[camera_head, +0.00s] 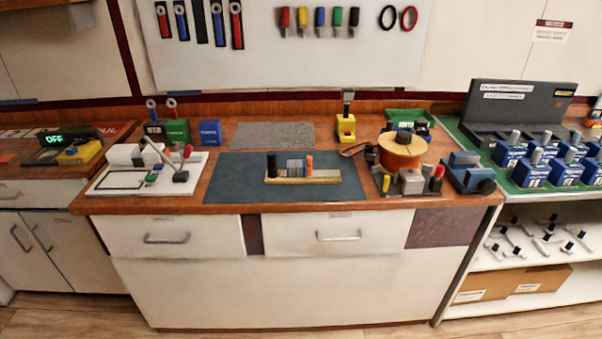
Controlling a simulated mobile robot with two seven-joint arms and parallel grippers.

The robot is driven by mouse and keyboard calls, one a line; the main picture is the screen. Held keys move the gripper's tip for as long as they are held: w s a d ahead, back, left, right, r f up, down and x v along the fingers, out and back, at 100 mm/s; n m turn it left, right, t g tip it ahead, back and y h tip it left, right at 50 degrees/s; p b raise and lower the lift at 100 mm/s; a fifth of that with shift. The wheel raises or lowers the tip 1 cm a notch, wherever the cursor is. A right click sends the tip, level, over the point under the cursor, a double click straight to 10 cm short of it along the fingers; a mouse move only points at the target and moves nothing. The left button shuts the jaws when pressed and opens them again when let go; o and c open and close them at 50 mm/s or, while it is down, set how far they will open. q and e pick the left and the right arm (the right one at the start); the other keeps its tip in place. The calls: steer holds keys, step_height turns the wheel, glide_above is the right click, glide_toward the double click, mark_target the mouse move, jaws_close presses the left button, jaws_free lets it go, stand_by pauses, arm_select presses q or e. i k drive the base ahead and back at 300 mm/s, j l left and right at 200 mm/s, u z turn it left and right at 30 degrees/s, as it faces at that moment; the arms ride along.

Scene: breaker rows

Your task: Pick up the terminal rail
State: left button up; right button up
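The terminal rail (303,180) lies on the dark blue-grey mat (226,181) in the middle of the workbench. It has a flat yellowish base and carries a black block at its left end, grey pieces in the middle and an orange piece right of centre. Its long side runs left to right. Nothing touches it from above. Neither of my grippers shows in the head view.
A white board (107,182) with small parts stands left of the mat. An orange-brown spool (402,157), a blue vise-like tool (466,172) and small blocks crowd the right side. A grey textured sheet (272,135) lies behind. The mat around the rail is clear.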

mark_target(292, 175)
steer(key=i, duration=1.25)
